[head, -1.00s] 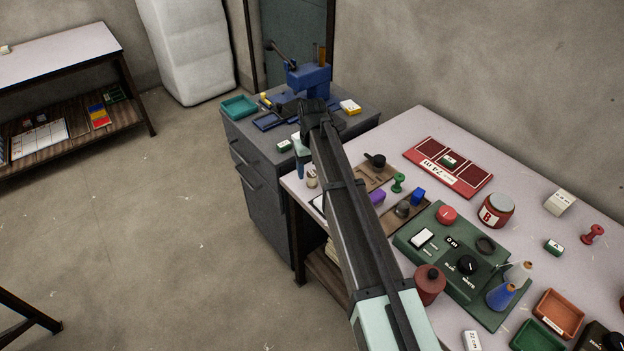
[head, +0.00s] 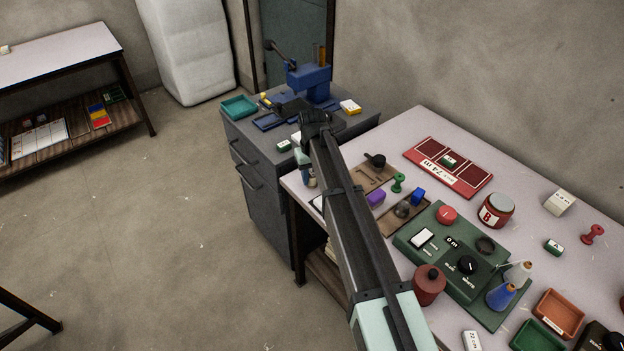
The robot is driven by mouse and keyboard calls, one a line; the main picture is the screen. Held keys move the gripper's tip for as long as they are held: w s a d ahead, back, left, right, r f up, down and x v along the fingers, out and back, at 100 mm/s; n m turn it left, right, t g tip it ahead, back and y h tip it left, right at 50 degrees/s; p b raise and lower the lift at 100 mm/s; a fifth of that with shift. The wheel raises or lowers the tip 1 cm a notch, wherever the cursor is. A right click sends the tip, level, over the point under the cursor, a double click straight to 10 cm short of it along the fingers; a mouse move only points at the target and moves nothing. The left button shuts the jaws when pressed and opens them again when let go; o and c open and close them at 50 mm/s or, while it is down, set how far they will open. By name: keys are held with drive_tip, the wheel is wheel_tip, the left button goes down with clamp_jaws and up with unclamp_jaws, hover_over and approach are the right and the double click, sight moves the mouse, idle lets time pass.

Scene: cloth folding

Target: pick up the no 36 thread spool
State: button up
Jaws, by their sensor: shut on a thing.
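My gripper (head: 308,168) is at the near left corner of the light table, reaching down past my arm. It is shut on a small pale and blue thing (head: 311,180), mostly hidden by the gripper and arm. No number can be read on it, so I cannot confirm that it is the no 36 thread spool. A green spool (head: 398,183) stands on the table right of my arm. A red spool (head: 592,234) lies near the right edge. White (head: 518,272) and blue (head: 502,297) cones stand by the green machine panel.
A grey cabinet (head: 262,205) with a blue press (head: 310,80) and teal tray (head: 238,107) adjoins the table's left end. Close to my arm are a purple block (head: 376,198), a dark red pot (head: 429,285) and the green panel (head: 410,243).

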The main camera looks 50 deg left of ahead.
drive_tip(key=shift+c, duration=0.7)
drive_tip(key=shift+r, duration=0.1)
